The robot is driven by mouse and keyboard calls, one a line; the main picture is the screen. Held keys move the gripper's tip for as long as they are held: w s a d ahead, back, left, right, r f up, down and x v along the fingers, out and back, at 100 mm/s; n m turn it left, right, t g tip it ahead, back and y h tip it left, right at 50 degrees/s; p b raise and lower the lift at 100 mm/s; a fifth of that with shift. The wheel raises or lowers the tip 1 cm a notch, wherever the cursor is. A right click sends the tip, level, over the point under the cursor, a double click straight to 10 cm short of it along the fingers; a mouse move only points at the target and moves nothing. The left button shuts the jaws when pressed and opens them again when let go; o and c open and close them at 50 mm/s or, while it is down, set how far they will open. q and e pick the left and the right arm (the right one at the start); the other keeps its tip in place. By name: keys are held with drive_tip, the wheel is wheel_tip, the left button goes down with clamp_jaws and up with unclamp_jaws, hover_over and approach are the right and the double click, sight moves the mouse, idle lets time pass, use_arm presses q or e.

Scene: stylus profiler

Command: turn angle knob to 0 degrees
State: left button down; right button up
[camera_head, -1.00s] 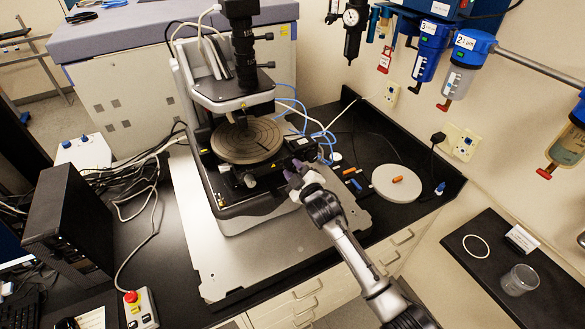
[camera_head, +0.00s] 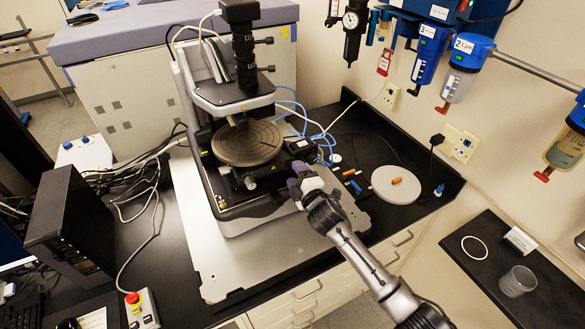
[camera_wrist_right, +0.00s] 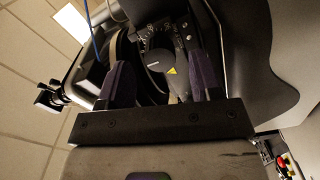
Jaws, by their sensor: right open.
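The angle knob (camera_wrist_right: 155,63) is a dark round dial with a short white mark, seen in the right wrist view on the dark front of the profiler. A yellow triangle label sits just right of the mark. My right gripper (camera_wrist_right: 164,66) is open, with its two dark purple fingers on either side of the knob in that view. I cannot tell whether they touch it. In the head view my right gripper (camera_head: 299,178) is at the front right of the profiler (camera_head: 230,94), and the knob cannot be made out there. My left gripper is not in view.
The round grooved stage (camera_head: 247,144) is left of and behind the right gripper. A white disc (camera_head: 396,185) with an orange piece lies at right. A black computer case (camera_head: 70,228) and a red-button box (camera_head: 141,307) stand at left. Blue filters (camera_head: 431,49) hang on the wall.

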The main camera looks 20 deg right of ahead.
drive_tip(key=s+d+p, duration=0.1)
drive_tip(key=s+p, duration=0.2)
drive_tip(key=s, duration=0.3)
drive_tip(key=shift+s, duration=0.25)
drive_tip(key=shift+s, duration=0.1)
drive_tip(key=s+d+b, duration=0.1)
drive_tip(key=s+d, duration=0.1)
drive_tip(key=s, duration=1.1)
drive_tip(key=shift+s+b, duration=0.25)
drive_tip(key=shift+b, duration=0.1)
